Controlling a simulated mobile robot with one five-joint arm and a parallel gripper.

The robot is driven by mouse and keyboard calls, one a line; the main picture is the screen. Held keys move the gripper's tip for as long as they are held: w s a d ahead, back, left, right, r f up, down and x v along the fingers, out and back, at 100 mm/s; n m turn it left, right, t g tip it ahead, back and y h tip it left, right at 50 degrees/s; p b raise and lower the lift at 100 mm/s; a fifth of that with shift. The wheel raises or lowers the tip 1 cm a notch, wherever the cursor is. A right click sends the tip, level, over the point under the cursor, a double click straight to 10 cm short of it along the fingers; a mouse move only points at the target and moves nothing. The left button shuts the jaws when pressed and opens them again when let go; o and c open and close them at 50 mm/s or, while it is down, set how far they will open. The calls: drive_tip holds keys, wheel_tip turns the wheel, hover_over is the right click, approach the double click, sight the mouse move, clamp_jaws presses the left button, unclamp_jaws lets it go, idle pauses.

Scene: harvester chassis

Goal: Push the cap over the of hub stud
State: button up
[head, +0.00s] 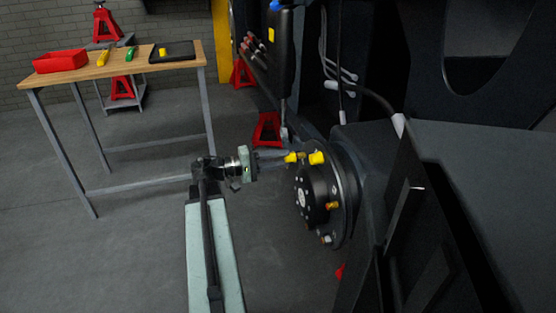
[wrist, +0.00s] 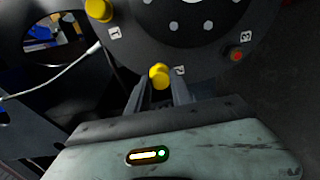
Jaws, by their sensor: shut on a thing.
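The dark round hub (head: 312,190) stands on the side of the chassis, facing left in the head view. My gripper (head: 278,158) reaches toward it from the left and is shut on a yellow cap (head: 291,157). The held cap also shows between the fingertips in the wrist view (wrist: 160,74), beside a partly hidden label on the hub flange (wrist: 140,48). Whether it touches a stud behind it cannot be told. Another yellow cap (head: 316,157) sits on the flange by label 1, also in the wrist view (wrist: 98,10). An orange-red stud (wrist: 236,55) is by label 3.
A workbench (head: 130,66) at the back left holds a red tray (head: 60,61), tools and a black mat (head: 172,57) with a yellow item. Red jack stands (head: 267,130) stand behind. Dark chassis panels fill the right.

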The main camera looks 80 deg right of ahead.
sight(285, 158)
drive_tip(key=shift+s, duration=0.15)
drive_tip(key=shift+x, duration=1.15)
drive_tip(key=shift+s+d, duration=0.25)
drive_tip(key=shift+s, duration=0.1)
drive_tip(key=o, duration=1.1)
drive_tip(key=shift+c, duration=0.2)
drive_tip(key=shift+w, duration=0.1)
drive_tip(key=shift+v, duration=2.4)
